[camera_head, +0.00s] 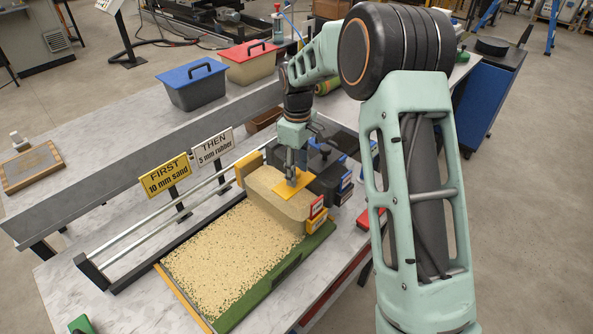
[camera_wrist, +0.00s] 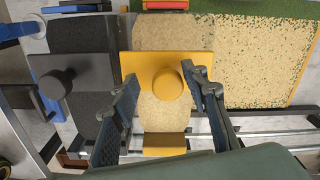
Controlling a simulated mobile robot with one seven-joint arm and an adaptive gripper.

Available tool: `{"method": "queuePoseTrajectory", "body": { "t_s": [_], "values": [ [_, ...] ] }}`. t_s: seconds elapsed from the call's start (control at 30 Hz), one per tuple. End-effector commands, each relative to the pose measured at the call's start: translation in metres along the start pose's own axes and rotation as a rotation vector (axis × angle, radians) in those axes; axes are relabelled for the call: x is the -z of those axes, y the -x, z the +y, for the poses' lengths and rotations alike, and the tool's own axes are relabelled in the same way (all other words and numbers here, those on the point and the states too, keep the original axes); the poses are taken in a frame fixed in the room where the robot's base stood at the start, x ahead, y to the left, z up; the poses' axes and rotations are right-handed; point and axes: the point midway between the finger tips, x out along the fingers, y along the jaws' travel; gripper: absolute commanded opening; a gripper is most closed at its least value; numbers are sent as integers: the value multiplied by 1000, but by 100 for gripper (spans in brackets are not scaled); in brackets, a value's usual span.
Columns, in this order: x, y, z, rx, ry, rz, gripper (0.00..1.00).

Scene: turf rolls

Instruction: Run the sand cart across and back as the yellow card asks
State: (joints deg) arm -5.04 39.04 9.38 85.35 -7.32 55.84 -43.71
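The sand cart (camera_head: 268,196), a sand-filled hopper with yellow end parts, stands at the right end of the turf bed (camera_head: 235,255). Its yellow plate and knob (camera_wrist: 168,83) show in the wrist view. My gripper (camera_head: 291,179) is low over that plate. In the wrist view its fingers (camera_wrist: 163,80) are apart on either side of the knob, with a clear gap on the left; the right finger is close to it. The yellow card (camera_head: 167,180) reads "FIRST 10 mm sand". The turf shows a speckled sand layer with green strands through it.
The black rubber cart (camera_wrist: 78,65) with its black knob stands beside the sand cart. A white card (camera_head: 212,148) reads "THEN 5 mm rubber". A metal rail (camera_head: 150,236) runs along the bed. Blue-lidded (camera_head: 195,84) and red-lidded (camera_head: 249,63) bins stand behind.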

Motion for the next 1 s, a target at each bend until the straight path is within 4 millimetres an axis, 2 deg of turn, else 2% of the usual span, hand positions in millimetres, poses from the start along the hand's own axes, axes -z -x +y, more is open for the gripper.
{"method": "queuePoseTrajectory", "body": {
  "t_s": [0.17, 0.27, 0.37, 0.7, 0.83, 1.0],
  "values": [
    [0, 0, -2, 4, 1, -1, 41],
    [1, 8, -2, 2, 1, 0, 41],
    [1, 23, -1, 2, 1, 1, 41],
    [1, 94, 0, 0, 0, 2, 41],
    [1, 110, 0, 0, 0, 1, 41],
    [0, 120, 0, 1, 0, 0, 41]
  ]
}}
